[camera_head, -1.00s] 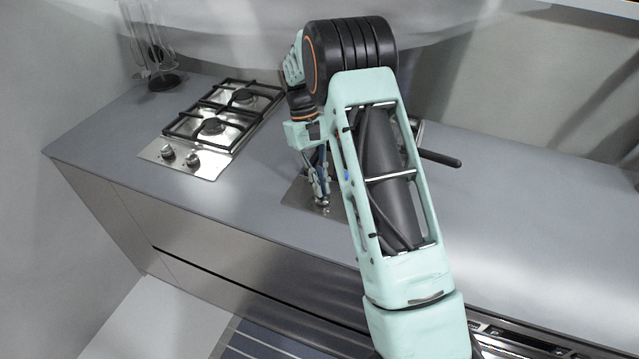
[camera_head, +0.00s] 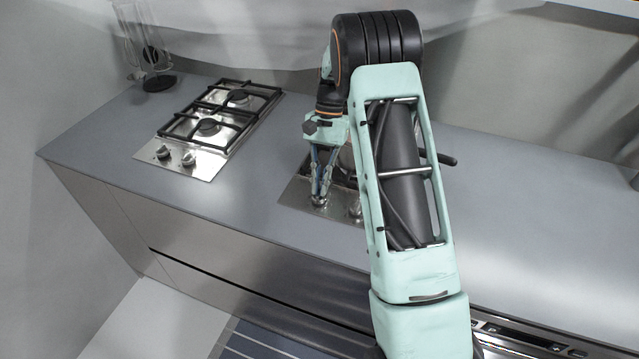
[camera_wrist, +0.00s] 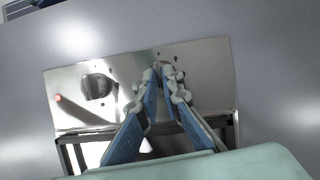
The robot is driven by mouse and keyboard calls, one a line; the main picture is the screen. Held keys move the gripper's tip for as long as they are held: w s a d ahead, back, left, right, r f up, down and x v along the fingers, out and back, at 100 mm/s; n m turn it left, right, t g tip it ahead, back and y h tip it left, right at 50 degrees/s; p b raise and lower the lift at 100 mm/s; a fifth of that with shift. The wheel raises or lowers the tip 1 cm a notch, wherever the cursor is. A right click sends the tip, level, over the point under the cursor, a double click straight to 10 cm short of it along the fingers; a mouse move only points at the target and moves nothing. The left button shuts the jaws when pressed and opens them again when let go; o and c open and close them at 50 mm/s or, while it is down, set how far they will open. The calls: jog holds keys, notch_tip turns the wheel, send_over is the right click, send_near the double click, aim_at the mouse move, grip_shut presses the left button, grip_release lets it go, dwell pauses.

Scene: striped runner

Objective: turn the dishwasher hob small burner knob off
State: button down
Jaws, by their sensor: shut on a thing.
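The steel hob (camera_head: 292,194) beside my arm is partly hidden by it. My gripper (camera_head: 320,201) points down at the hob's front left corner. Its fingers are shut on a knob there, which they mostly hide. A second knob (camera_head: 355,210) on the same plate stands to its right, close to my arm. In the wrist view my gripper (camera_wrist: 162,72) closes over the bright hob plate (camera_wrist: 205,62), and the free round knob (camera_wrist: 97,88) shows to the left, clear of the fingers. I cannot read the knob's setting.
Another two-burner hob (camera_head: 205,165) with black grates and two knobs sits to the left on the grey countertop (camera_head: 245,215). A dark handle (camera_head: 447,159) sticks out right of my arm. A glass and dark utensil stand (camera_head: 158,82) is at the back left. The counter at right is clear.

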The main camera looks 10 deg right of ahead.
jog(key=shift+m, duration=0.6)
jog(key=c, duration=2.1)
grip_release()
jog(key=v, duration=1.2)
jog(key=shift+s+d, duration=0.2)
jog(key=shift+d, duration=0.05)
